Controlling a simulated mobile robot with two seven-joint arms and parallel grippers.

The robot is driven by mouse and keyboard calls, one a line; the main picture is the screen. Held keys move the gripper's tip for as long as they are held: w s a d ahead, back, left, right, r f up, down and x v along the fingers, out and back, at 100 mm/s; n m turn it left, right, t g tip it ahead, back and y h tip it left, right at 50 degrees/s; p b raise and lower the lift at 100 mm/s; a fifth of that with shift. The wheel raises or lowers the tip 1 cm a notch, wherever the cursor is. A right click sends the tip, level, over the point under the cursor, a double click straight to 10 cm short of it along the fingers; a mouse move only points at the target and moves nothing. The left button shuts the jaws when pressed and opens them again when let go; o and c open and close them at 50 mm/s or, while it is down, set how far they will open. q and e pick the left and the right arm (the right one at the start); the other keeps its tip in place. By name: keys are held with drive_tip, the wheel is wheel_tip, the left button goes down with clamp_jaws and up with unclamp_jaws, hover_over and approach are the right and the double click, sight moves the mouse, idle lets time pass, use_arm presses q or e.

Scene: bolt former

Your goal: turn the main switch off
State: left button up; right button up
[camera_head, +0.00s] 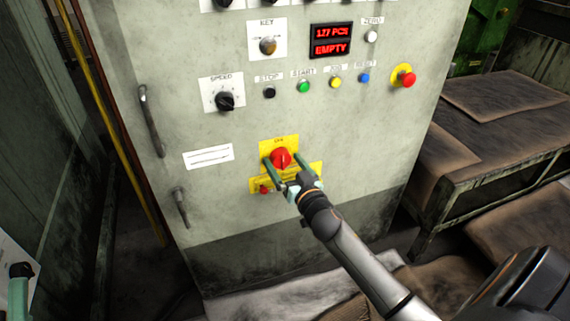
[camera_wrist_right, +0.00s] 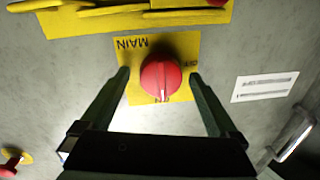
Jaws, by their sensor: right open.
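The main switch is a red round knob (camera_head: 281,159) on a yellow plate (camera_head: 293,144) on the cabinet front. It also shows in the wrist view as a red knob (camera_wrist_right: 161,77), with a pale mark at its lower edge beside the ON lettering; OFF is to its right there. My right gripper (camera_head: 282,161) is open, with one dark green finger on each side of the knob. In the wrist view its fingertips (camera_wrist_right: 159,75) stand apart from the knob with small gaps. My left gripper seems to show only as a teal part (camera_head: 19,285) at the left edge.
The grey cabinet (camera_head: 230,145) carries buttons, a red display (camera_head: 331,41) and a red emergency button (camera_head: 404,77). A yellow label with a small red knob (camera_head: 264,189) sits just below the switch. Door handles (camera_head: 151,120) stick out at left. A bench (camera_head: 480,160) stands at right.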

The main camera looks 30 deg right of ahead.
drive_tip(key=shift+c, duration=0.2)
drive_tip(key=c, duration=1.3)
